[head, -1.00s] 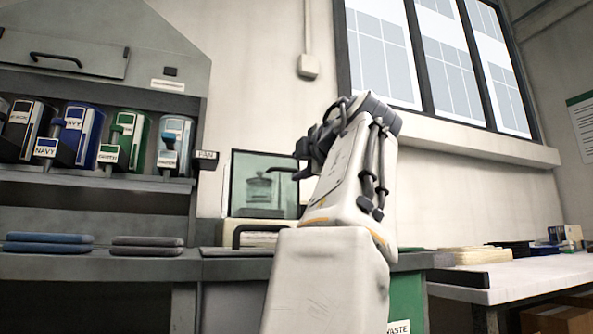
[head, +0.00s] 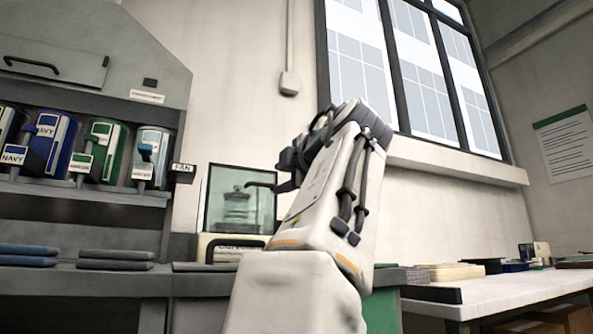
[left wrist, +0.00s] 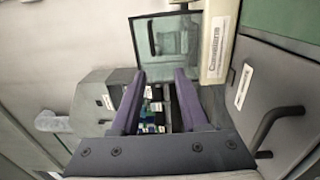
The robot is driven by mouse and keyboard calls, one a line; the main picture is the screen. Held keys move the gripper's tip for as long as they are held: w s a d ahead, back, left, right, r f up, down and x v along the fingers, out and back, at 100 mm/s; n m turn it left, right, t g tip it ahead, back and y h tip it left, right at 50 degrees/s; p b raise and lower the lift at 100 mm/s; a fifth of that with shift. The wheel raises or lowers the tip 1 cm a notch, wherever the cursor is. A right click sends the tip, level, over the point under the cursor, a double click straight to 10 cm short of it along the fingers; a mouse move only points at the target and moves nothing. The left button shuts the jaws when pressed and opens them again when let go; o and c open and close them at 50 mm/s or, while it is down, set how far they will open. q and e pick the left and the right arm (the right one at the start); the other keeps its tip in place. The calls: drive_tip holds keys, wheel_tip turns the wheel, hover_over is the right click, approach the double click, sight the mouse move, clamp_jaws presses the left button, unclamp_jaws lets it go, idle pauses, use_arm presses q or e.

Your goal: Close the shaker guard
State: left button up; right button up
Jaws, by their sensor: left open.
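The shaker guard (head: 222,200) is a clear, green-tinted panel with a dark frame, standing upright above a cream shaker body (head: 208,243). A dark handle sits near its upper right, and a glass jar shows through it. In the left wrist view the guard (left wrist: 172,50) stands beside the labelled cream body (left wrist: 216,45), beyond my fingers. My left gripper (head: 290,168) is just right of the guard in the head view, apart from it as far as I can see. Its two purple fingers (left wrist: 157,92) are spread with nothing between them. My right gripper is not in view.
Labelled dispensers (head: 60,140) stand on a shelf at left. Folded pads (head: 115,260) lie on the grey counter below. A white table (head: 500,292) with small items is at right. In the left wrist view a grey panel with a dark handle (left wrist: 272,128) is at right.

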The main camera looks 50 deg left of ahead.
use_arm(q)
drive_tip(key=v, duration=0.8)
drive_tip(key=shift+d, duration=0.2)
drive_tip(key=shift+s, duration=0.1)
